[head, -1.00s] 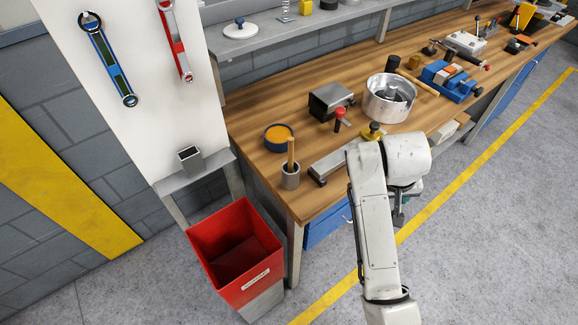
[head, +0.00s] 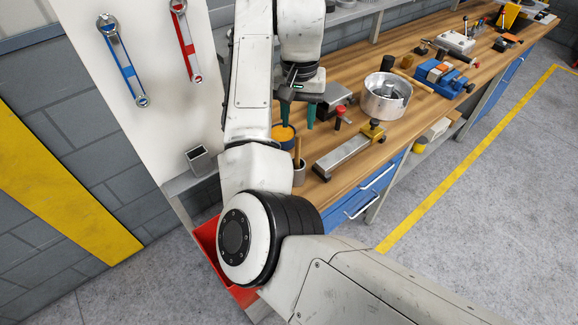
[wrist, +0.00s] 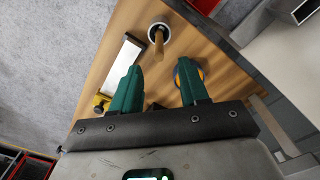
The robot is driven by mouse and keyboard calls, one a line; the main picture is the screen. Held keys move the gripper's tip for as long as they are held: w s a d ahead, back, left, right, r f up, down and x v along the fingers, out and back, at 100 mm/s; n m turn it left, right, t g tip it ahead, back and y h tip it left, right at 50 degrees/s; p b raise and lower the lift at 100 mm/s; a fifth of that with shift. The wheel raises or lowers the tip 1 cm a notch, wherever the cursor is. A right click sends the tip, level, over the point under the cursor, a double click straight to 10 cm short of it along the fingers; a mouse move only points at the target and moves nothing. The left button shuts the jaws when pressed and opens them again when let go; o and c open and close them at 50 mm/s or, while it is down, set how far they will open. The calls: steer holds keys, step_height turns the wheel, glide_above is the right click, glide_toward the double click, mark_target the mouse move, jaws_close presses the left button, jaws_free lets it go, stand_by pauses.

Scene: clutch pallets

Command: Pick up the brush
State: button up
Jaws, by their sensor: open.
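The brush (head: 297,149) shows as a wooden handle standing in a small grey cup (head: 299,178) near the bench's front-left corner. Its bristle end is hidden in the cup. In the wrist view the brush handle (wrist: 159,42) leans out of the cup (wrist: 153,29), beyond and between the fingertips. My gripper (head: 298,122) is above the bench, behind the brush in the head view. Its two green fingers are apart with nothing between them; it also shows in the wrist view (wrist: 159,68).
A blue tin with orange contents (head: 281,140) sits close to the cup, partly hidden by my arm. A metal bar tool (head: 342,155) lies to the right. A dark metal block (head: 335,98) and round metal bowl (head: 386,97) stand farther right. A red bin (head: 207,237) is below.

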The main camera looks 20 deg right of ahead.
mark_target(298, 135)
step_height(298, 135, down, 6)
steer(key=shift+f+b, duration=0.25)
steer(key=shift+b, duration=0.65)
steer(key=shift+f+p, duration=0.55)
steer(key=shift+f, duration=1.6)
jaws_close()
